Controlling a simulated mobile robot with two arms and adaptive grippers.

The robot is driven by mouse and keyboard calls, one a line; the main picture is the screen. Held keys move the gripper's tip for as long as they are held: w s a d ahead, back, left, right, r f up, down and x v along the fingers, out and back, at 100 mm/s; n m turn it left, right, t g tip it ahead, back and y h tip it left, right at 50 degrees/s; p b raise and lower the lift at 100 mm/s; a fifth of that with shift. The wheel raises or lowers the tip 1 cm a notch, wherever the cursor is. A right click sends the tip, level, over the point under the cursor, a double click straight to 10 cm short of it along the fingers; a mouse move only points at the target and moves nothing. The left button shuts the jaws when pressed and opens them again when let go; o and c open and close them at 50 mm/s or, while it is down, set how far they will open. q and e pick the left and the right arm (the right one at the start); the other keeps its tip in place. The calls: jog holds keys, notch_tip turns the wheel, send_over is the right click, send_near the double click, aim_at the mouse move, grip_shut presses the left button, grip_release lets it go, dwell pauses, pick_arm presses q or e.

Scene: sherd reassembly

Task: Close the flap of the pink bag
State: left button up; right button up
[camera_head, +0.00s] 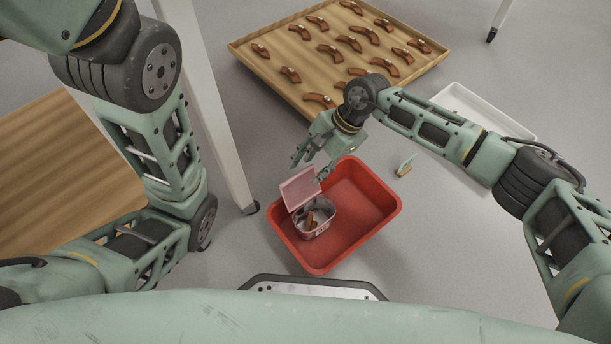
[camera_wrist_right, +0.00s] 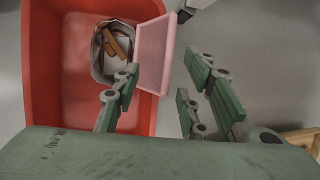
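The pink bag (camera_head: 316,222) stands in the left part of the red tray (camera_head: 362,245), with brown pieces inside it. Its pink flap (camera_head: 299,188) stands raised, leaving the bag open at the top. The bag (camera_wrist_right: 97,68) and flap (camera_wrist_right: 153,50) also show in the right wrist view. My right gripper (camera_head: 309,167) is open just beyond the flap, fingers pointing down toward it. In the wrist view the flap's edge lies between the spread fingers (camera_wrist_right: 163,78); I cannot tell whether they touch. My left gripper is out of view.
A wooden tray (camera_head: 262,77) with several brown sherds lies at the back. A white tray (camera_head: 506,124) sits behind my right arm. A small tan and green item (camera_head: 405,167) stands right of the red tray. A pale table leg (camera_head: 215,120) rises at left. The red tray's right side is empty.

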aim_at(304, 177)
jog(key=b+x, duration=0.1)
jog(key=x, duration=0.2)
jog(key=shift+a+f, duration=0.15)
jog(key=shift+f, duration=0.25)
